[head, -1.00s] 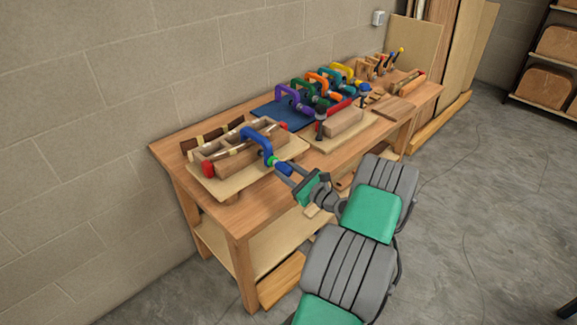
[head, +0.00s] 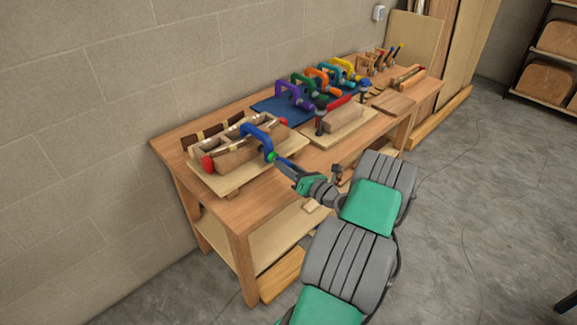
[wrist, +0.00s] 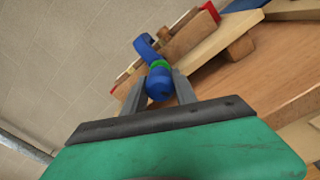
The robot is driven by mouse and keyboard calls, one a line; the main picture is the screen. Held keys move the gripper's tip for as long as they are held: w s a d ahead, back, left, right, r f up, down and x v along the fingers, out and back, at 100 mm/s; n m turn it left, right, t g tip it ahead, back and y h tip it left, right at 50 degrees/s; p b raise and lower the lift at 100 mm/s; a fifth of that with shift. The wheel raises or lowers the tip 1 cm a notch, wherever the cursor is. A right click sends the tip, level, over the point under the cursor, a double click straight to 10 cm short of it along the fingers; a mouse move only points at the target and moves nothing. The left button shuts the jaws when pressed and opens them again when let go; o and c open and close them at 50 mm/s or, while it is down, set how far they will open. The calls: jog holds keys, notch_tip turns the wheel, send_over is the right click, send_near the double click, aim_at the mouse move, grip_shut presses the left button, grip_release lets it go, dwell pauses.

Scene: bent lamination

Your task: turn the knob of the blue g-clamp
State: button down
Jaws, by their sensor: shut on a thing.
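The blue g-clamp (head: 256,136) sits over the wooden lamination form (head: 238,152) on the near left part of the bench. Its green collar (head: 271,157) and blue knob face my arm. In the wrist view the blue frame (wrist: 145,48), the green collar (wrist: 159,65) and the blue knob (wrist: 159,84) line up between my fingers. My gripper (head: 281,161) is shut on the knob, one finger on each side, as the wrist view also shows (wrist: 159,90). In the head view the fingers hide most of the knob.
Purple (head: 292,95), green, orange and other clamps stand in a row on a blue mat (head: 268,107) further back. A second board with a wooden block (head: 343,117) and a dark clamp is right of the form. The wall (head: 80,110) runs behind the bench.

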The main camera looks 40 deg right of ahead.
jog(key=shift+r, duration=0.15)
dwell(0.4)
jog(key=c, duration=1.2)
grip_release()
jog(key=shift+w+a, duration=0.1)
jog(key=shift+w, duration=0.1)
jog(key=shift+o, duration=1.2)
jog(key=shift+s+m, duration=0.15)
jog(key=shift+m, duration=0.15)
